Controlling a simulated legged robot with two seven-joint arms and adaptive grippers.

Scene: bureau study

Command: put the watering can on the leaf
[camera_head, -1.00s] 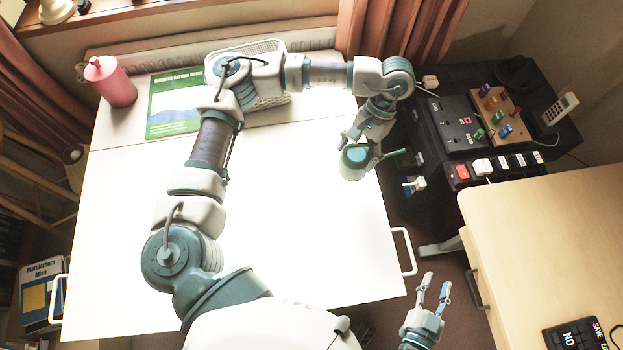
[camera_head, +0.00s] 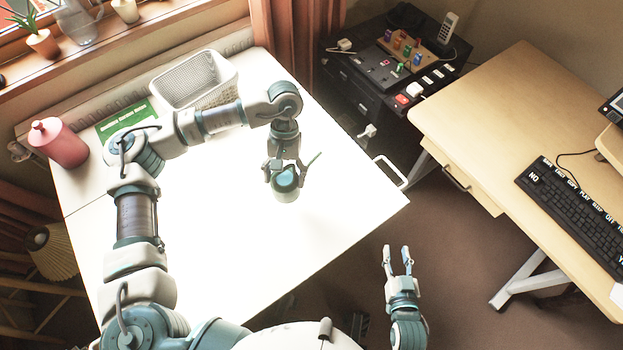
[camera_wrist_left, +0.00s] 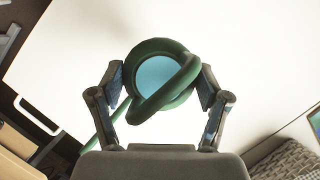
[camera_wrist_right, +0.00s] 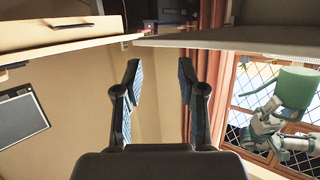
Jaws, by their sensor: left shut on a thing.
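The green watering can (camera_head: 287,194) hangs from my left gripper (camera_head: 285,168), over the white table leaf (camera_head: 215,240). Its spout points up and right. In the left wrist view my left gripper (camera_wrist_left: 160,92) is shut around the can's round green top (camera_wrist_left: 150,48), with the leaf (camera_wrist_left: 240,60) behind it. In the right wrist view the can (camera_wrist_right: 297,88) shows upside down.
A wooden desk (camera_head: 490,120) with a keyboard (camera_head: 575,215) is at right. The leaf around the can looks clear.

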